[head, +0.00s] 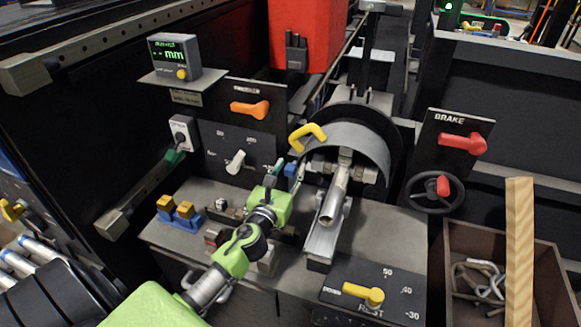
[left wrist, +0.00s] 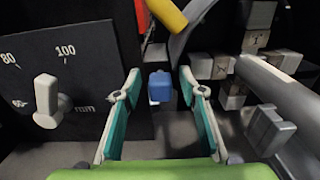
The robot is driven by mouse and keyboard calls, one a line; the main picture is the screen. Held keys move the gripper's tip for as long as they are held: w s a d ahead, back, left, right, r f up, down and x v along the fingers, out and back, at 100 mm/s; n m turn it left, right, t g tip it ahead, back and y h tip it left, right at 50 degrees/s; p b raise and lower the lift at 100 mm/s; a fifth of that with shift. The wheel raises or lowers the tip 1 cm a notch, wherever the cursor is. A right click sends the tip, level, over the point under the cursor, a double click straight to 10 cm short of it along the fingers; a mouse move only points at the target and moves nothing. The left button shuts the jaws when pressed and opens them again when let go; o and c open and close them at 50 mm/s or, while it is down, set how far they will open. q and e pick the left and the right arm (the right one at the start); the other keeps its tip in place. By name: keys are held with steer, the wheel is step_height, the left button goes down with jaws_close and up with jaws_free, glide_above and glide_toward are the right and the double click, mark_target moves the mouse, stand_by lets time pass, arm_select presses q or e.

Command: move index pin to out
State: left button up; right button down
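A small blue knob (left wrist: 160,87), probably the index pin's, sits straight ahead between my left gripper's fingers in the left wrist view. It also shows in the head view (head: 291,170), beside the round chuck housing (head: 352,145). My left gripper (left wrist: 160,88) is open, with teal pads on both sides of the knob and visible gaps to each pad. In the head view my green left gripper (head: 283,171) reaches up from the lower left to the knob, its fingers partly hidden. My right gripper is not in view.
A yellow handle (head: 308,136) arches just above the knob. A grey dial lever (head: 236,162) is on the panel to the left. A metal tube (head: 334,200) and chuck jaws are close on the right. A red brake lever (head: 463,143) and a bin of hooks (head: 460,237) are farther right.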

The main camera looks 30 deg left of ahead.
arm_select(q)
steer(key=shift+w, duration=0.45)
steer(key=shift+c, duration=0.5)
jaws_close()
steer(key=shift+v, duration=1.3)
steer(key=shift+f, duration=0.15)
steer(key=shift+o, duration=0.5)
jaws_free()
steer(key=shift+s, duration=0.15)
